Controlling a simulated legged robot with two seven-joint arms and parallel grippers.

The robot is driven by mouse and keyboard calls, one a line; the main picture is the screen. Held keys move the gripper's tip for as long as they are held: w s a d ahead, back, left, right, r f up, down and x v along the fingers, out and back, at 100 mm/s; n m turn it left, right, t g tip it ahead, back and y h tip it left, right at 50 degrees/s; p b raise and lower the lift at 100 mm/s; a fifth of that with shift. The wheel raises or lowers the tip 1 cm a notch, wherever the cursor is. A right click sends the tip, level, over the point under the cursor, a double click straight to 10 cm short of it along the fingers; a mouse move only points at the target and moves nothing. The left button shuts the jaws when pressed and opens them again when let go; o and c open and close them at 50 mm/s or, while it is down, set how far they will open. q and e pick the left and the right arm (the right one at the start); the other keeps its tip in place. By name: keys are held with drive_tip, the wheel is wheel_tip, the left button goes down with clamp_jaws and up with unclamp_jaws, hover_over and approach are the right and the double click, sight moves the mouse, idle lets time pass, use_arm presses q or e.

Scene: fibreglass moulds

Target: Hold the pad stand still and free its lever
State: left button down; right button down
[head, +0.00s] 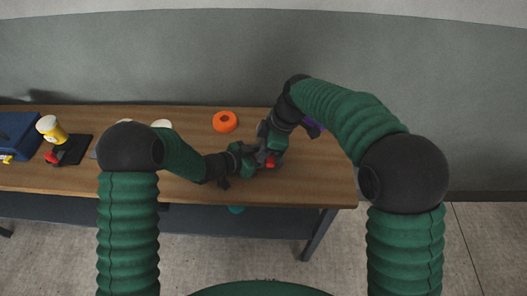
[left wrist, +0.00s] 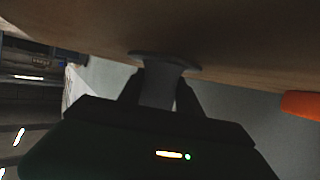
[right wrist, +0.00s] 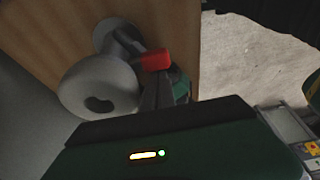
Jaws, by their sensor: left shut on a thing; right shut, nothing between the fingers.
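The pad stand shows in the right wrist view as a grey ring-shaped pad (right wrist: 90,90) on a slim post with a round foot on the wooden table. Its red lever (right wrist: 155,60) sticks out beside the post; it shows as a red spot in the head view (head: 270,161). My left gripper (left wrist: 160,85) is shut on the grey post (left wrist: 160,92), just above the foot (left wrist: 165,57). My right gripper (right wrist: 158,78) is shut and empty, its tips close to the red lever; I cannot tell if they touch. In the head view the grippers hide most of the stand.
An orange ring (head: 225,121) lies behind the grippers, and a purple thing (head: 315,128) is at the right behind my arm. At the left are a blue case (head: 15,132), a yellow-and-white container (head: 50,128) and a black plate (head: 70,149). The table front is clear.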

drive_tip(key=shift+d+n, duration=0.35)
drive_tip(key=shift+n, duration=0.15)
drive_tip(key=shift+s+d+n+g, duration=0.1)
drive_tip(key=shift+d+n+g, duration=0.45)
drive_tip(key=shift+n, duration=0.35)
drive_tip(key=d+n, duration=0.1)
drive_tip(key=n, duration=0.1)
drive_tip(key=d+n+g, duration=0.1)
drive_tip(key=n, duration=0.1)
drive_tip(key=shift+d+h, duration=0.2)
drive_tip(key=shift+h, duration=0.1)
drive_tip(key=shift+d, duration=0.1)
drive_tip(key=shift+s+d, duration=0.1)
drive_tip(key=shift+d, duration=0.55)
drive_tip(key=v, duration=1)
drive_tip(key=shift+w, duration=0.2)
drive_tip(key=c, duration=2.1)
unclamp_jaws()
drive_tip(key=shift+a, duration=0.1)
